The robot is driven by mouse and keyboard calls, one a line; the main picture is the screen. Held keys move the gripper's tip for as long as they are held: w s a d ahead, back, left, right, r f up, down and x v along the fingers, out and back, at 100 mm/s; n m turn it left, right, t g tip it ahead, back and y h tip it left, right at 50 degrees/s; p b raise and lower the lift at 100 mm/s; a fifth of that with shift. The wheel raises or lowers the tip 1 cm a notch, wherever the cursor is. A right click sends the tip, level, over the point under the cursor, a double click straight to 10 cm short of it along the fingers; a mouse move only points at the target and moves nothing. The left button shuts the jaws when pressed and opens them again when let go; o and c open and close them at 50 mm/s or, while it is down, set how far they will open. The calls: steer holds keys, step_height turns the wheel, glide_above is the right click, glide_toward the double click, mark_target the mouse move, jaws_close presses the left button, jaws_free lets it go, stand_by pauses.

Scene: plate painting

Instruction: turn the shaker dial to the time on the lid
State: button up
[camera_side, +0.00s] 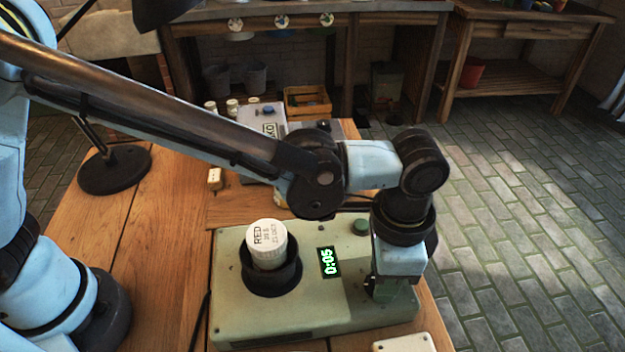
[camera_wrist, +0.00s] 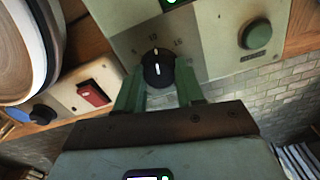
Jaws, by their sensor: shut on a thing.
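The pale green shaker (camera_side: 315,310) sits on the wooden table. A jar with a white lid (camera_side: 267,235) stands in its black cup. The lid reads "RED" with smaller lines below, the last like "21 OCT"; the middle line, perhaps a time in seconds, is too small to read surely. The green display (camera_side: 329,262) shows 0:05. My gripper (camera_side: 392,290) is down at the shaker's right end, hiding the dial there. In the wrist view, the green fingers of my gripper (camera_wrist: 160,88) are shut on the black dial (camera_wrist: 158,72). Its white mark points up, close to the 10.
A round green button (camera_side: 360,226) is behind the gripper on the shaker; it also shows in the wrist view (camera_wrist: 255,35). A white box (camera_side: 405,343) stands in front; its red switch (camera_wrist: 93,93) shows in the wrist view. A large round pale thing (camera_wrist: 20,50) is at left there.

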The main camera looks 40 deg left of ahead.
steer(key=o, duration=1)
steer(key=shift+o, duration=0.2)
steer(key=shift+r, duration=0.15)
step_height(320, 180, up, 12)
steer(key=w+a+r+n+t+h, duration=0.1)
steer(key=w+a+n+t, duration=0.15)
steer(key=a, duration=0.65)
steer(key=w+a+n+t, duration=0.1)
steer(key=a+n, duration=0.2)
steer(key=a, duration=0.6)
steer(key=s+a+f+n+t, duration=0.2)
steer(key=a, duration=0.6)
steer(key=s+a+f+n+t+y, duration=0.1)
steer(key=s+a+f+n, duration=0.2)
steer(key=a, duration=0.4)
steer(key=shift+a+f+n+t, duration=0.15)
steer(key=shift+a+n+t, duration=0.2)
steer(key=shift+a, duration=0.05)
